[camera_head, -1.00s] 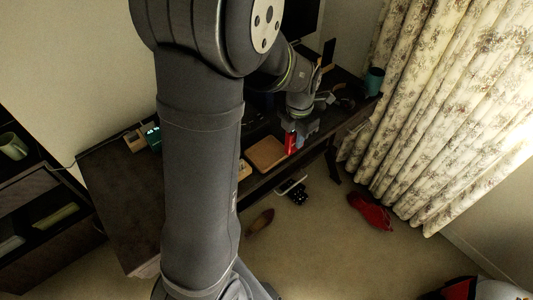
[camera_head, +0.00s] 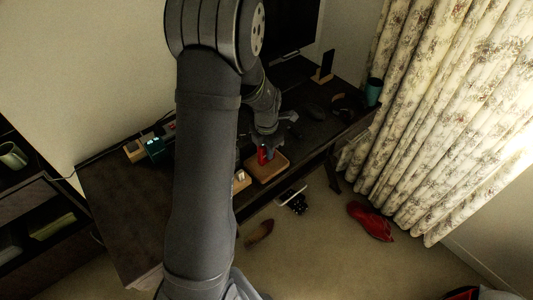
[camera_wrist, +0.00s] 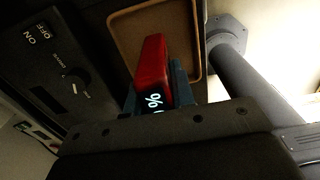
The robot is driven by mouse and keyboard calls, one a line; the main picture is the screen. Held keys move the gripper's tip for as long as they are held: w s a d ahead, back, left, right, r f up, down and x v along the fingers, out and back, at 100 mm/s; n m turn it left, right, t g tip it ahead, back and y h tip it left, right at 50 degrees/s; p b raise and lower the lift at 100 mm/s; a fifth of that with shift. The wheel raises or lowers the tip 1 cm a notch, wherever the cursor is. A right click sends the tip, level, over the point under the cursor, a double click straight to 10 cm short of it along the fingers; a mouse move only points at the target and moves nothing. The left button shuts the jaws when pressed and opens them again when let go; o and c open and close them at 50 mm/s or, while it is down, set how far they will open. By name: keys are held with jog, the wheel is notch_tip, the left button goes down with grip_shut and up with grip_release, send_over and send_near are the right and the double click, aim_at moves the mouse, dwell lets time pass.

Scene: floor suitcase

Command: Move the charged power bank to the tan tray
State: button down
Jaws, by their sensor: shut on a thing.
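The red power bank (camera_head: 263,157) is between the fingers of my gripper (camera_head: 266,150), over the tan tray (camera_head: 271,173) on the dark desk. In the wrist view my gripper (camera_wrist: 156,88) is shut on the power bank (camera_wrist: 152,60), whose dark end display shows a lit "%" sign; the number is cut off. The tray's raised rim (camera_wrist: 198,62) shows behind it. I cannot tell whether the power bank touches the tray.
A teal device with a lit display (camera_head: 155,147) and a wooden box (camera_head: 134,150) stand at the desk's left. A small wooden holder (camera_head: 240,178) sits left of the tray. A teal cup (camera_head: 374,92) stands far right. A red shoe (camera_head: 371,221) lies on the floor.

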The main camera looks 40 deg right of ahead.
jog(key=shift+f, duration=1.1)
jog(key=shift+f, duration=0.15)
jog(key=c, duration=1.2)
grip_release()
jog(key=shift+c, duration=0.2)
notch_tip(320, 180, up, 12)
jog(key=shift+r, duration=0.2)
jog(key=shift+f, duration=0.1)
jog(key=shift+f, duration=4.2)
